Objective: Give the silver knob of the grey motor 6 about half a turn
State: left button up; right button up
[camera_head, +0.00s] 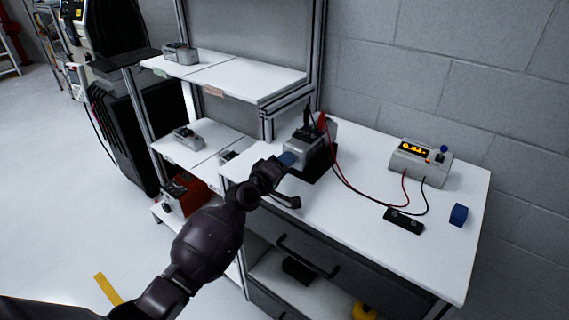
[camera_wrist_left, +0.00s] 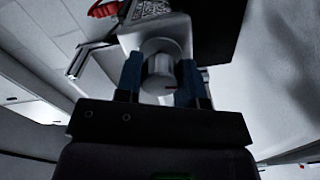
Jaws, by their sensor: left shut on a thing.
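The grey motor (camera_head: 307,147) stands on a dark base on the white table, with a red and a black clip on its top. In the left wrist view its pale housing (camera_wrist_left: 158,32) is near the top. My left gripper (camera_head: 287,159) reaches the motor's front face. Its two blue fingers are shut on the silver knob (camera_wrist_left: 158,72), one on each side, in the left wrist view. The knob is hidden behind the fingers in the head view. My right gripper is in neither view.
A meter (camera_head: 420,162) with a lit orange display stands to the right, wired to the clips. A black block (camera_head: 404,221) and a blue piece (camera_head: 458,215) lie on the table (camera_head: 370,247). Shelves (camera_head: 230,75) with other motors stand at left.

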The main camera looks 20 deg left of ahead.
pick_arm(q)
jog(key=shift+r+n, duration=0.1)
jog(key=shift+n, duration=0.8)
jog(key=o, duration=0.9)
jog(key=shift+s, duration=0.1)
jog(key=v, duration=1)
jog(key=shift+s+a+p, duration=0.15)
jog(key=shift+s+p, duration=0.15)
